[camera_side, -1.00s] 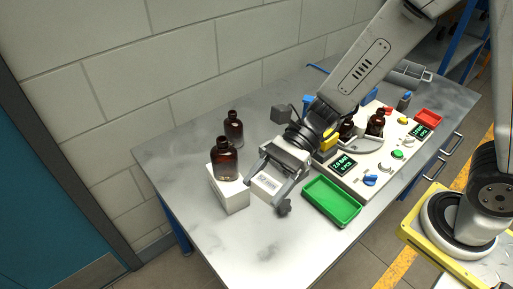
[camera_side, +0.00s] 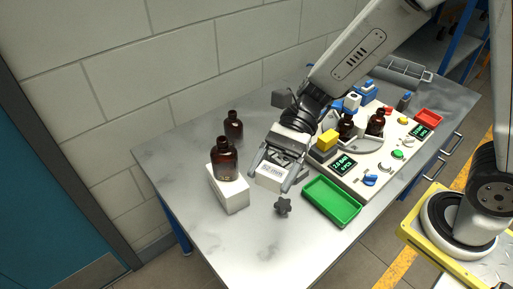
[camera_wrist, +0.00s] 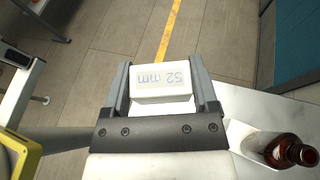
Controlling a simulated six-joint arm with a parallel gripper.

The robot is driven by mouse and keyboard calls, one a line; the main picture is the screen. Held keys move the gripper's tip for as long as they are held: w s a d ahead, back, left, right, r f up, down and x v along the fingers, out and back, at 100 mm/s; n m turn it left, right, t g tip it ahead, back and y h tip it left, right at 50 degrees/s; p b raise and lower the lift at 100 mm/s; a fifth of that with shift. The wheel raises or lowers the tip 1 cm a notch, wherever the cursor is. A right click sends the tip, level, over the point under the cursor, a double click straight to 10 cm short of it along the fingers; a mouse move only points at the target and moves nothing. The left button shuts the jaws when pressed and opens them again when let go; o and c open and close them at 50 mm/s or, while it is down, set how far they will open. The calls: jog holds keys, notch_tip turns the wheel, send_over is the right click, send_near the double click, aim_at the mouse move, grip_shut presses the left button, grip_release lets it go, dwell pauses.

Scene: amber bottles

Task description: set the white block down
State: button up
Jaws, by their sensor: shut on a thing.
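My gripper (camera_side: 271,176) is shut on a small white block (camera_side: 270,175), which is held between the two fingers. The block also shows in the wrist view (camera_wrist: 162,82), where its face reads "52 mm". In the side view the block is between the white stand on its left and the green tray on its right. Whether its underside touches the table cannot be told.
An amber bottle (camera_side: 224,163) stands on a white stand (camera_side: 231,192) left of my gripper; another bottle (camera_side: 233,126) is behind. A dark knob (camera_side: 283,206) lies in front. A green tray (camera_side: 333,201) and a control panel (camera_side: 372,174) are right. The front table (camera_side: 250,255) is clear.

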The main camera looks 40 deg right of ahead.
jog(key=shift+w+d+f+n+g, duration=0.1)
jog(key=shift+d+f+n+g, duration=0.15)
jog(key=shift+f+n+g, duration=0.05)
jog(key=w+d+f+n+g+h, duration=0.4)
jog(key=w+d+n+h, duration=0.2)
jog(key=d+n+h, duration=0.4)
jog(key=w+d+f+n+g+h, duration=0.3)
jog(key=w+d+n+h, duration=0.3)
jog(key=d+n+h, duration=0.3)
jog(key=w+d+r+n+t+h, duration=0.3)
jog(key=w+d+r+n+t, duration=0.2)
jog(key=w+d+n+t, duration=0.5)
jog(key=w+d+r+n+t+h, duration=0.35)
jog(key=w+d+n+t, duration=0.35)
jog(key=w, duration=0.5)
notch_tip(320, 180, down, 17)
jog(key=shift+s+f, duration=0.2)
jog(key=shift+d, duration=0.1)
jog(key=shift+f, duration=4.95)
